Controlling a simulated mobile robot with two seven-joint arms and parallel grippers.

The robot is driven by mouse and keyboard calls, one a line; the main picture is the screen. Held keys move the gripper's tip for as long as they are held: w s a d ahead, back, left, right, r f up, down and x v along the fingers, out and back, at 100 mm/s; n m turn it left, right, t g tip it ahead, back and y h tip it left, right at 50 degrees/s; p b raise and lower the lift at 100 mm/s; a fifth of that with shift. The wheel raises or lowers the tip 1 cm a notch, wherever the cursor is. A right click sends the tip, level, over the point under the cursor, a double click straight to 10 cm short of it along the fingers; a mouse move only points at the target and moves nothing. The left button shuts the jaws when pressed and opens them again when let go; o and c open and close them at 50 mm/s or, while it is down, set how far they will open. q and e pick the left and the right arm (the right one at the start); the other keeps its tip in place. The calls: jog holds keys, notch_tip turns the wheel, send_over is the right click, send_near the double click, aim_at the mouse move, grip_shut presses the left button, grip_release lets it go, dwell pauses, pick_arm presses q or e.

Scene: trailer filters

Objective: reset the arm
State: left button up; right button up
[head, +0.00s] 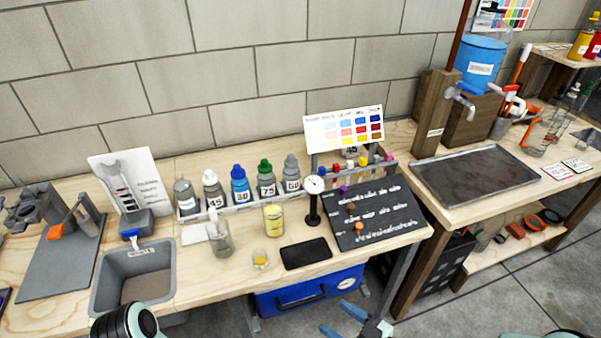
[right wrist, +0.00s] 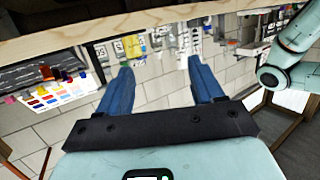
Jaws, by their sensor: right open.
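My right gripper (head: 348,318) shows at the bottom edge of the head view, in front of the workbench and low beside the blue case. In the right wrist view its two blue fingers (right wrist: 157,85) stand wide apart with nothing between them. The bench edge (right wrist: 150,22) crosses the top of that view, ahead of the fingers and apart from them. A rounded part of my left arm (head: 128,320) shows at the bottom left of the head view. My left gripper's fingers are not visible in either view.
A blue case (head: 310,290) sits below. A metal tray (head: 475,178) lies on the right table.

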jog(key=s+d+f+m+g+h+p, duration=0.2)
jog(key=f+m+h, duration=0.15)
jog(key=f, duration=0.45)
jog(key=s+d+f+m+g+h+p, duration=0.25)
jog(key=f+m, duration=0.25)
jog(key=f, duration=0.4)
pick_arm(q)
notch_tip(320, 180, up, 8)
jog(key=w+p, duration=0.2)
jog(key=shift+d+f+p, duration=0.15)
jog(key=shift+f+p, duration=0.05)
jog(key=shift+p, duration=0.2)
pick_arm(e)
jog(key=s+f+m+g+h, duration=0.2)
jog(key=s+f+m+g, duration=0.3)
jog(key=s, duration=0.9)
notch_tip(320, 180, down, 2)
jog(key=shift+s+a+f+g, duration=0.15)
jog(key=shift+a+g, duration=0.15)
jog(key=shift+g, duration=0.75)
